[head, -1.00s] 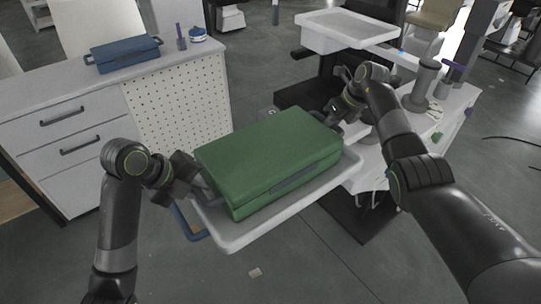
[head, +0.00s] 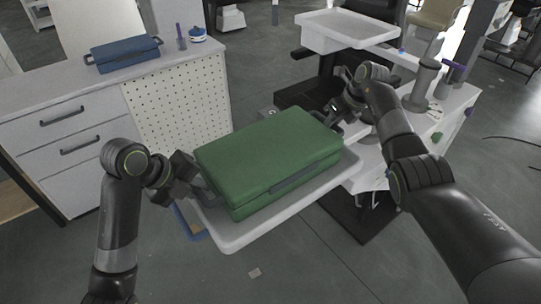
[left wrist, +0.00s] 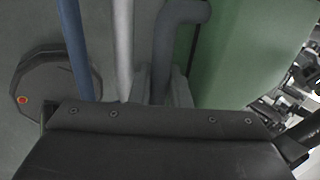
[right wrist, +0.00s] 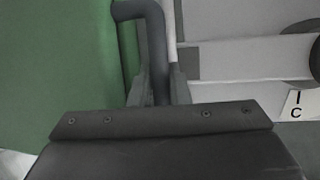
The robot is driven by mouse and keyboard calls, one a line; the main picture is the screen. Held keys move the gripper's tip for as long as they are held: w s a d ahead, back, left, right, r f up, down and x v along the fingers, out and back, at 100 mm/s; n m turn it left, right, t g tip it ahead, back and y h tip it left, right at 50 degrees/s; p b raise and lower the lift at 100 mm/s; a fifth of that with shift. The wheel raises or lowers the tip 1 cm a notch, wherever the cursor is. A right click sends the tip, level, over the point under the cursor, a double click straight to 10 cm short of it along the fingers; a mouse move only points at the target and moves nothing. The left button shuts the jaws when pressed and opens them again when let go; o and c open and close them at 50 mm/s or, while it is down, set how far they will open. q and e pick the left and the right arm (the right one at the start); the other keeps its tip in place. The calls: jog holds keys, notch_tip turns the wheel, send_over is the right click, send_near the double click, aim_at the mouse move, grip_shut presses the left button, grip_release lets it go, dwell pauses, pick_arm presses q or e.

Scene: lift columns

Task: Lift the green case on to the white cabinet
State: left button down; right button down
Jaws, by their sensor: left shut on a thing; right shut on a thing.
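The green case (head: 270,150) lies flat over a white tray (head: 240,238) in the middle of the head view. My left gripper (head: 198,189) is at its left end, shut on the grey handle there; the left wrist view shows the handle (left wrist: 178,14) between the fingers beside the green case wall (left wrist: 245,50). My right gripper (head: 342,120) is at the far right end, shut on the other handle (right wrist: 150,25) in the right wrist view. I cannot tell whether the case touches the tray. The white cabinet (head: 60,126) with drawers stands at the left.
On the cabinet top are a blue case (head: 124,53), a purple-topped bottle (head: 181,37) and a blue-and-white round item (head: 197,34). The cabinet's front part is bare. A white upper tray (head: 345,30) and a white bench (head: 445,115) stand at the right.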

pick_arm(q)
jog(key=shift+r, duration=0.2)
pick_arm(e)
jog(key=shift+r, duration=0.25)
pick_arm(q)
jog(key=shift+w, duration=0.15)
pick_arm(e)
jog(key=shift+w, duration=0.2)
pick_arm(q)
jog(key=shift+r+p, duration=0.15)
jog(key=shift+p, duration=0.15)
pick_arm(e)
jog(key=shift+r, duration=0.1)
